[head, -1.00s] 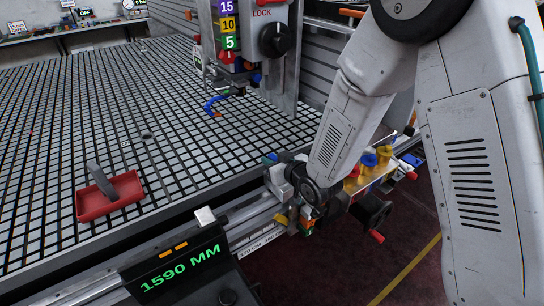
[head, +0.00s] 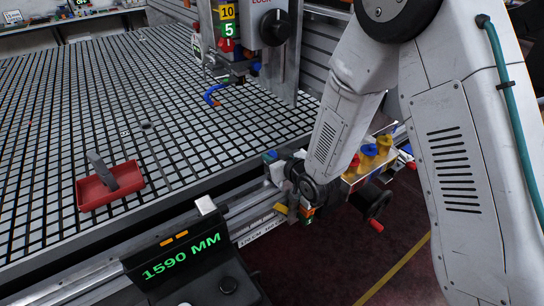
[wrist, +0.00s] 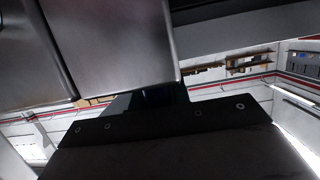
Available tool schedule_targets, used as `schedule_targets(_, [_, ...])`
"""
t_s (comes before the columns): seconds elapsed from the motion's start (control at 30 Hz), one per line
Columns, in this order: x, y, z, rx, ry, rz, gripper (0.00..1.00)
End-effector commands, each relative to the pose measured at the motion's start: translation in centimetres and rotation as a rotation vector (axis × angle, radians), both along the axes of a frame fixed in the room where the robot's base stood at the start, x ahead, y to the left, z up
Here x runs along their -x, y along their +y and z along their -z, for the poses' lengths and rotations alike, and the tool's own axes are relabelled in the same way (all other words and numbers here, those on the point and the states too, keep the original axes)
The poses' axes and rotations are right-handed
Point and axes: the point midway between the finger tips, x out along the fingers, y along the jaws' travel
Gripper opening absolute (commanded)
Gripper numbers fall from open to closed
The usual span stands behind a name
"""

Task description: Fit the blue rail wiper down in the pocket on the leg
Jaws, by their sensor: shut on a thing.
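My gripper (head: 277,170) is low at the table's front rail, at the end of my grey arm. A small blue piece, which I take for the rail wiper (head: 270,156), shows at the gripper's far left end, and my gripper appears shut on it. In the wrist view a dark, faintly blue block (wrist: 150,101) shows close up between a grey metal face and a dark screwed plate. The gantry leg (head: 286,70) stands upright at the table's right side. The pocket cannot be made out; my wrist and the metal parts hide that area.
A readout (head: 178,257) showing 1590 MM stands at the front edge. Yellow, blue and red knobs (head: 368,152) and a crank (head: 374,206) are right of my wrist.

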Motion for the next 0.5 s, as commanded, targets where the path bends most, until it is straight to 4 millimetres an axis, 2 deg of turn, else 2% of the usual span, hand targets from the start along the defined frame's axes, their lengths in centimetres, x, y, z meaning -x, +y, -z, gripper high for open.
schedule_targets(0.23, [0.0, 0.0, -0.01, 0.0, 0.0, 0.0, 0.0])
schedule_targets(0.27, [0.0, 0.0, -0.01, 0.0, 0.0, 0.0, 0.23])
schedule_targets(0.33, [0.0, 0.0, -0.01, 0.0, 0.0, 0.0, 0.43])
schedule_targets(0.5, [0.0, 0.0, -0.01, 0.0, 0.0, 0.0, 0.43])
